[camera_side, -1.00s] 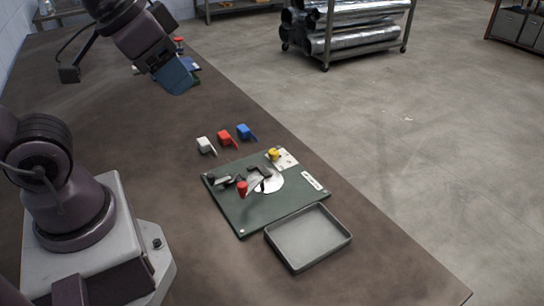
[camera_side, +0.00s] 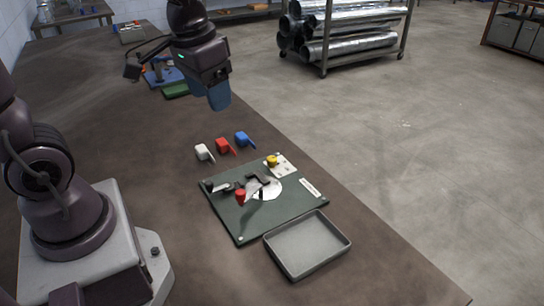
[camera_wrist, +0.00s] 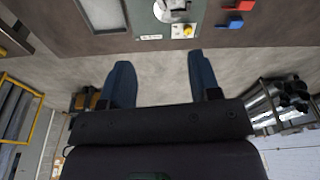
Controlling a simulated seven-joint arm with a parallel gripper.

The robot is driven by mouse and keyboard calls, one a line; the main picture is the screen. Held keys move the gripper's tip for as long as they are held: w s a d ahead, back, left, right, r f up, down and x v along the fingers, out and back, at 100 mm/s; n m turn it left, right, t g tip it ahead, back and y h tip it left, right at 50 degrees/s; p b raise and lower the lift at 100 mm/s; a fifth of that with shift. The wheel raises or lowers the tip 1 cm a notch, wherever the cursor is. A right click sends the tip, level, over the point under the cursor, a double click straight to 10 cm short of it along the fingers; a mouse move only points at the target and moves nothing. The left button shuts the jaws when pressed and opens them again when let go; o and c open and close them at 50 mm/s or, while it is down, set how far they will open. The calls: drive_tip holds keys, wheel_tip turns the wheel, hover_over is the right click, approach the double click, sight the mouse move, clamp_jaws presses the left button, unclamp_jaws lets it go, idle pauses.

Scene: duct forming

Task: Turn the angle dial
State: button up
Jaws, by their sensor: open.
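A dark green board (camera_side: 230,216) lies on the brown bench in the side view. It carries a white round plate (camera_side: 271,190) with dark metal parts, a red knob (camera_side: 240,195) and a yellow knob (camera_side: 272,160) on a pale plate at its far corner. Which of these is the angle dial I cannot tell for sure. The yellow knob also shows at the top of the wrist view (camera_wrist: 188,31). My gripper (camera_side: 219,97) is above the bench, beyond the board and apart from it. In the wrist view its two blue fingers (camera_wrist: 157,82) are wide apart with nothing between them.
A white (camera_side: 203,151), a red (camera_side: 223,145) and a blue block (camera_side: 242,138) with tabs lie behind the board. An empty grey tray (camera_side: 300,270) sits at its front right. A blue and green item (camera_side: 170,82) lies farther back. A rack of silver ducts (camera_side: 345,42) stands beyond the bench.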

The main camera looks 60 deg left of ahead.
drive_tip(key=w+a+f+n+g, duration=0.2)
drive_tip(key=w+a+f, duration=0.2)
drive_tip(key=w+f, duration=0.3)
drive_tip(key=n, duration=0.5)
hover_over(272, 158)
wheel_tip(272, 158, down, 9)
drive_tip(key=shift+h, duration=0.3)
wheel_tip(272, 158, down, 12)
drive_tip(key=c, duration=0.9)
